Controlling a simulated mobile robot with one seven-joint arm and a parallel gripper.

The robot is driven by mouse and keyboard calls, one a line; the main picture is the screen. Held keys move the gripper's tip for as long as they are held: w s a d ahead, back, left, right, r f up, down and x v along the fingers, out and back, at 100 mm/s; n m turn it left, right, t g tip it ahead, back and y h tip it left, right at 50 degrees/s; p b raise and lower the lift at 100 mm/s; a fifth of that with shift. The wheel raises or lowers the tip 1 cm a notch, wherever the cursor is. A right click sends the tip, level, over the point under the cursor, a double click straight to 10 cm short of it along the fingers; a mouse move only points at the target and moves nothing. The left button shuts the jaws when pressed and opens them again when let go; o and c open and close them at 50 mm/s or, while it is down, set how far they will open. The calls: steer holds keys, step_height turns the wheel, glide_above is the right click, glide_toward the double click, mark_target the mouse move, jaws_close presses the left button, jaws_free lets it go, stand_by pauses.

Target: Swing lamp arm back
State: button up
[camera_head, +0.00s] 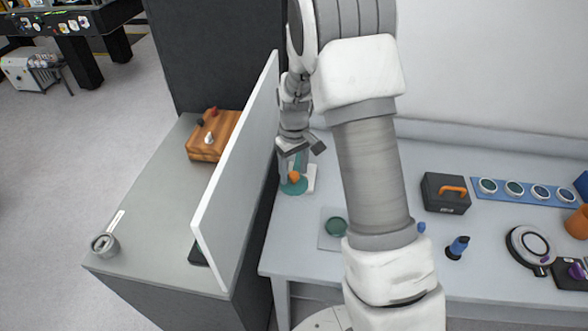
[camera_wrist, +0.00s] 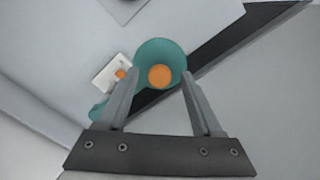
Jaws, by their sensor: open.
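A teal piece with a round disc (camera_wrist: 173,55) and an orange knob (camera_wrist: 159,76) shows in the wrist view; it looks like the lamp arm. In the head view the teal disc (camera_head: 293,188) is at the left end of the bench, partly hidden by my gripper. A white block (camera_wrist: 106,75) with a small orange part sits beside it. My gripper (camera_head: 292,176) points down over the teal piece. Its fingers are open, and in the wrist view the orange knob appears between the fingertips. I cannot tell whether they touch it.
A tall light panel (camera_head: 238,165) stands close left of my gripper.

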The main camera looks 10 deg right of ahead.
jaws_close()
stand_by(1.4)
